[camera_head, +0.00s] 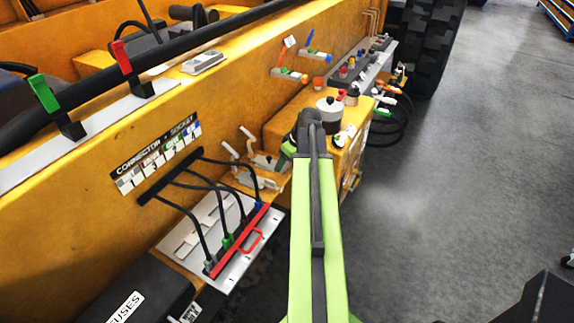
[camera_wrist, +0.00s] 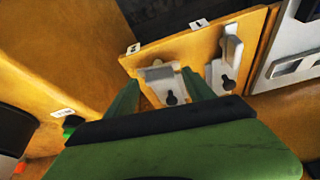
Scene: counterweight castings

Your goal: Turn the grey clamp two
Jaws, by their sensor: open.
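Two grey clamps with lever handles are fixed to the yellow machine. In the wrist view, one grey clamp (camera_wrist: 160,75) lies on the left and the other (camera_wrist: 230,55) stands upright to its right. Each has a small white tag above it; I cannot read for certain which is two. My gripper (camera_wrist: 158,88) is open, its green fingers on either side of the left clamp; contact is not clear. In the head view the clamps' handles (camera_head: 229,149) (camera_head: 249,135) show left of my gripper (camera_head: 288,150), which is partly hidden by my arm.
A connector panel (camera_head: 180,246) with several black cables and a red bar (camera_head: 237,241) lies below left of the clamps. A yellow box with a round grey knob (camera_head: 328,113) stands to the right. Grey floor (camera_head: 440,190) is open on the right.

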